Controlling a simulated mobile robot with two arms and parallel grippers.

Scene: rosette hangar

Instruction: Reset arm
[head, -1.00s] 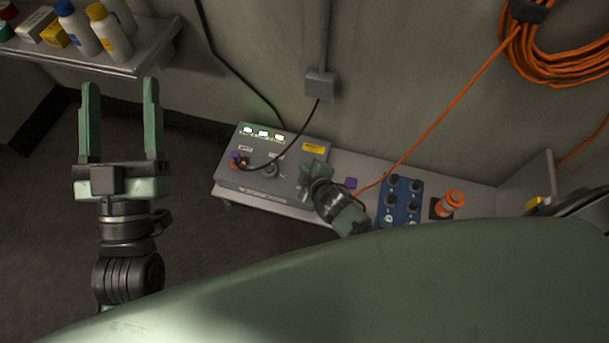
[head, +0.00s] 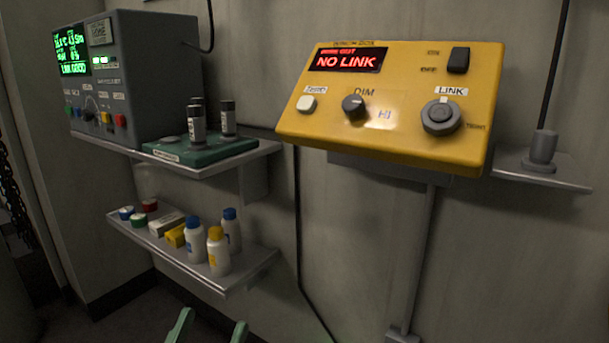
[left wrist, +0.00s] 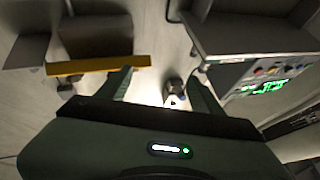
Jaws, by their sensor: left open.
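Only the two green fingertips of my left gripper (head: 210,330) show, at the bottom edge of the head view. They stand apart with nothing between them. In the left wrist view both fingers of the left gripper (left wrist: 164,88) are spread, also with no held thing between them. The rest of that arm is out of the head view. My right gripper is not in view.
A yellow control box (head: 400,105) reading "NO LINK" is on the wall. A grey instrument (head: 150,75) and a green holder (head: 200,151) with dark-capped cylinders share the upper left shelf. Bottles (head: 218,252) and small boxes stand on the lower shelf (head: 245,275).

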